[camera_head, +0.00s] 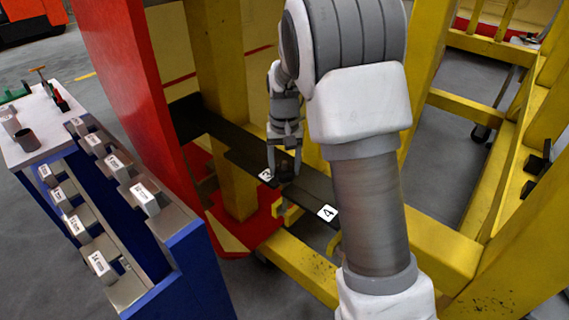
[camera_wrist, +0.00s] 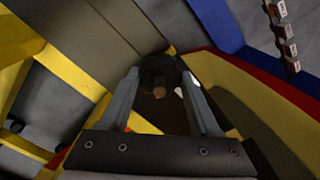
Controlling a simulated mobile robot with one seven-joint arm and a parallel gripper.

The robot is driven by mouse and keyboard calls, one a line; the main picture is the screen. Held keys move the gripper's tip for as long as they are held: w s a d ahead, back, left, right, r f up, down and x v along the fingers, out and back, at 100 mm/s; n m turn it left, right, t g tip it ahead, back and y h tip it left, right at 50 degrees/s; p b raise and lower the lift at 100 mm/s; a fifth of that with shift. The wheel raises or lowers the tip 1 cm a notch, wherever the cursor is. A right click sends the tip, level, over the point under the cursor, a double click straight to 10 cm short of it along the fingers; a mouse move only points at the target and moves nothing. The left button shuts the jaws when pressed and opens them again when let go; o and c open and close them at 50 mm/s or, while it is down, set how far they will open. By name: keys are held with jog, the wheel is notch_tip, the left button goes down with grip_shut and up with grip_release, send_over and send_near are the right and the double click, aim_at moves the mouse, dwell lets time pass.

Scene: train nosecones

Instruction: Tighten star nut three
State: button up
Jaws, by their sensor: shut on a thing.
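My gripper (camera_head: 284,165) reaches down to a dark plate (camera_head: 310,187) beside the white label marked 3 (camera_head: 265,175). In the wrist view, the two fingers (camera_wrist: 158,85) close around a dark rounded knob, star nut three (camera_wrist: 160,66), with a brownish stub in front of it. The nut's lower part and its thread are hidden, so I cannot tell how tight it is. In the head view the fingers and the dark plate make the nut hard to make out. A label marked 4 (camera_head: 327,213) lies further right on the plate, partly beside my arm.
A yellow frame (camera_head: 422,247) surrounds the work spot, with a red panel (camera_head: 132,80) on the left. A blue rack (camera_head: 190,262) with several grey labelled blocks stands at the left, next to a white table (camera_head: 38,128). Open floor lies between the yellow beams at right.

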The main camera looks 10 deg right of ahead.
jog(key=m+p, duration=0.1)
jog(key=m, duration=0.5)
jog(key=shift+r+m+p, duration=0.1)
jog(key=shift+m+p, duration=0.2)
jog(key=shift+p, duration=0.05)
jog(key=m+p, duration=0.2)
jog(key=m, duration=0.4)
jog(key=m+p, duration=0.3)
jog(key=m, duration=0.3)
jog(key=shift+m, duration=0.3)
jog(key=m+p, duration=0.3)
jog(key=m, duration=0.2)
jog(key=shift+m, duration=0.3)
jog(key=o, duration=1.4)
